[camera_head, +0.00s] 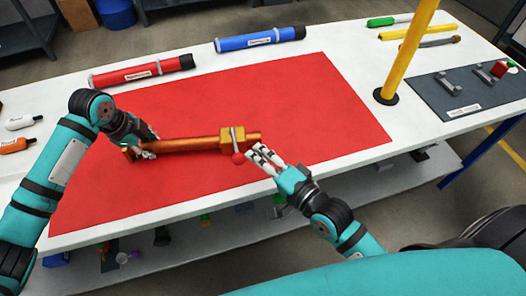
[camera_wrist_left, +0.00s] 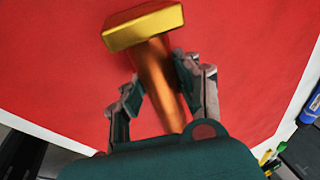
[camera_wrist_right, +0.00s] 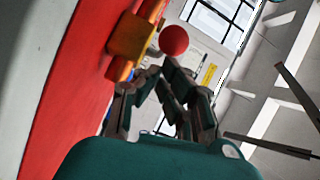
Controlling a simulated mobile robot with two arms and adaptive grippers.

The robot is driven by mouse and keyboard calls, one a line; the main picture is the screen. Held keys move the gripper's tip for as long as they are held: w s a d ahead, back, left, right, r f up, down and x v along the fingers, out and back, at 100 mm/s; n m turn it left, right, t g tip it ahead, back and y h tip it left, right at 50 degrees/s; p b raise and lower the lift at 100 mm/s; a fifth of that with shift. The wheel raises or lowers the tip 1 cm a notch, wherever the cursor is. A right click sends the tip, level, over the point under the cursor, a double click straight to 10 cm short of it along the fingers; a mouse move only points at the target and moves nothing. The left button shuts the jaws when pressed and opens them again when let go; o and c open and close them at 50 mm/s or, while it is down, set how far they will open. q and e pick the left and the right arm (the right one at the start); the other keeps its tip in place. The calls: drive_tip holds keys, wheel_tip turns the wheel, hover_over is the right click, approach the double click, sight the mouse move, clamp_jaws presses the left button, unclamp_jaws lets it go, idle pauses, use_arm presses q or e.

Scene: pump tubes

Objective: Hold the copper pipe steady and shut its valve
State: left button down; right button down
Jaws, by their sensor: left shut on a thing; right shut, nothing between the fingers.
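The copper pipe (camera_head: 185,145) lies across the red mat (camera_head: 320,110), with a brass valve block (camera_head: 232,137) near its right end. The valve's lever lies across the pipe and ends in a red ball (camera_head: 238,158) on the near side. My left gripper (camera_head: 146,150) is shut on the pipe near its left end; the left wrist view shows the pipe (camera_wrist_left: 160,80) between the fingers and a brass end block (camera_wrist_left: 145,27) beyond. My right gripper (camera_head: 262,157) is shut and empty, just right of the ball. In the right wrist view the ball (camera_wrist_right: 174,40) appears just beyond the fingertips; contact is unclear.
A red tube (camera_head: 140,72) and a blue tube (camera_head: 260,39) lie behind the mat. A yellow post (camera_head: 408,50) stands on the white table (camera_head: 350,45) at right, beside a dark panel (camera_head: 450,90) with fittings. Bottles lie at the left edge.

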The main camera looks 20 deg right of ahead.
drive_tip(key=shift+s+a, duration=0.3)
drive_tip(key=shift+a, duration=0.5)
drive_tip(key=shift+d, duration=0.1)
drive_tip(key=shift+d, duration=0.25)
drive_tip(key=d, duration=0.2)
drive_tip(key=s+d, duration=0.1)
drive_tip(key=shift+s+d+r, duration=0.1)
drive_tip(key=shift+d+r, duration=0.15)
drive_tip(key=shift+d, duration=0.05)
use_arm(q)
drive_tip(key=shift+r, duration=0.1)
use_arm(e)
drive_tip(key=a+v, duration=0.1)
drive_tip(key=v, duration=0.7)
drive_tip(key=shift+s+a+r, duration=0.2)
drive_tip(key=shift+s, duration=0.4)
use_arm(q)
drive_tip(key=c, duration=0.9)
unclamp_jaws()
